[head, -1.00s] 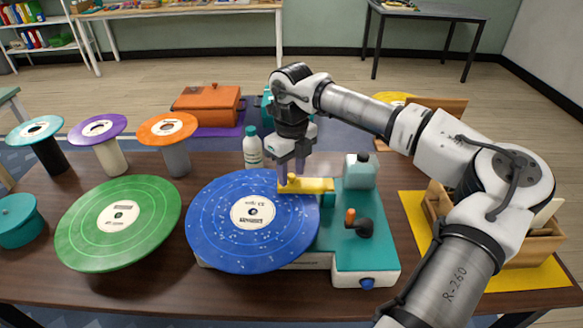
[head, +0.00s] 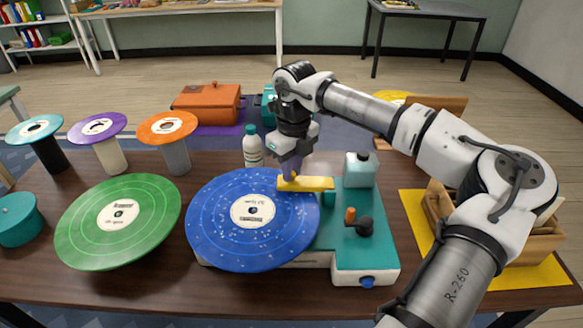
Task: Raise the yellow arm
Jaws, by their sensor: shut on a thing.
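The yellow arm (head: 318,184) lies across the right part of a large blue speckled disc (head: 222,222) on a teal and white player (head: 352,255). Its right end sits at a teal post (head: 328,199). My gripper (head: 289,176) points down and is shut on the yellow arm near its left end. The fingertips partly cover that end. I cannot tell whether the arm's underside touches the disc.
A green disc (head: 88,236) lies left of the player. Teal, purple and orange (head: 168,128) discs stand on posts behind it.

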